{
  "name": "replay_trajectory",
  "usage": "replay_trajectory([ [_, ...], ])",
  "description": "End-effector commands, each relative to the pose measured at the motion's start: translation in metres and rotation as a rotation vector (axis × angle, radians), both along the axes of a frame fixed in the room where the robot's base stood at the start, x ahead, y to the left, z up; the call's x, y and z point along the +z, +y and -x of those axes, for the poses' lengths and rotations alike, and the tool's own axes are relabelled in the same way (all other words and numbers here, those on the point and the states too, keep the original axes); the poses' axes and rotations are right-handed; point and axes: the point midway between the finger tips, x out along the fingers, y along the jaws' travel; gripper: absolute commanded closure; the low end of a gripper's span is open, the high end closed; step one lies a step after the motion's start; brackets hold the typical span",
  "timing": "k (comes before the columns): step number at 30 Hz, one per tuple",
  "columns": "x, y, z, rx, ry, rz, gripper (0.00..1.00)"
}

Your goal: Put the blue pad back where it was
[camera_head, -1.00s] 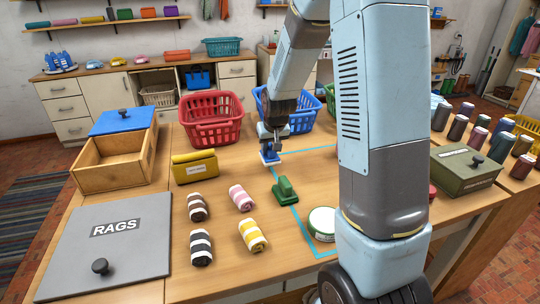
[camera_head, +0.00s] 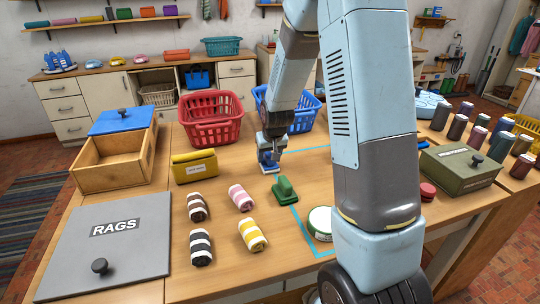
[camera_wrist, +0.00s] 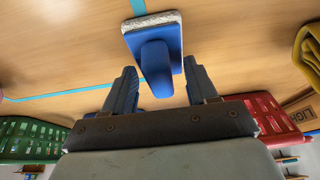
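The blue pad (camera_head: 267,167) has a pale underside and a raised blue handle. It is on the wooden table near the far left corner of the light-blue tape outline (camera_head: 293,215). In the wrist view the pad (camera_wrist: 171,36) lies just beyond my fingertips. Its handle points back towards the space between them. My gripper (camera_head: 270,152) is right at the pad in the head view. In the wrist view my gripper (camera_wrist: 158,64) is open, with a finger to each side of the handle and visible gaps. The outline's right part is hidden by my arm.
A green pad (camera_head: 285,190) and a round white-topped tin (camera_head: 321,222) are near the outline's left edge. A red basket (camera_head: 211,121) and a blue basket (camera_head: 307,110) stand behind. A grey RAGS lid (camera_head: 110,250) lies front left.

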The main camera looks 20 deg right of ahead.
Motion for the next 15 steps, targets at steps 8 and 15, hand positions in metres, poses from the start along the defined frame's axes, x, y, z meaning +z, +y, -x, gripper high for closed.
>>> replay_trajectory([
  [8, 0.002, 0.0, 0.0, 0.0, -0.001, 0.0, 0.43],
  [15, 0.023, 0.001, 0.008, 0.001, -0.004, 0.0, 0.43],
])
